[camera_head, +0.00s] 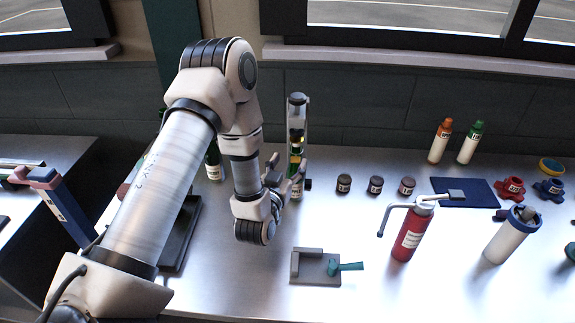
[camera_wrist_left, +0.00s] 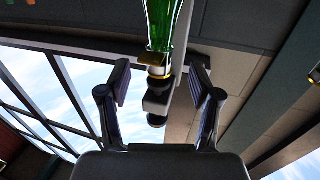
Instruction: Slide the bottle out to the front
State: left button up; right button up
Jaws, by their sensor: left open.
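The green bottle (camera_head: 295,160) stands upright in the narrow upright capsuling device (camera_head: 298,108) on the steel bench. My left gripper (camera_head: 286,170) is at the bottle, with its fingers open. Neither finger visibly touches the glass there. The gripper partly hides the bottle's lower part in the head view. My right gripper is not in view.
Another green bottle (camera_head: 214,165) stands behind my left arm. Several small dark jars (camera_head: 376,185) stand right of the device. A grey fixture with a teal handle (camera_head: 347,267) lies in front, and a red cylinder (camera_head: 411,235) stands to its right. Bare bench lies between device and fixture.

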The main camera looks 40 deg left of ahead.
aim_at(294, 152)
pick_arm(q)
jog(key=p+x, duration=0.1)
jog(key=x, duration=0.2)
jog(key=p+x, duration=0.1)
jog(key=x, duration=0.2)
jog(key=shift+w+r, duration=0.1)
jog(key=shift+r, duration=0.1)
jog(key=shift+w+a+f, duration=0.15)
jog(key=shift+w, duration=0.2)
jog(key=shift+s, duration=0.1)
grip_shut()
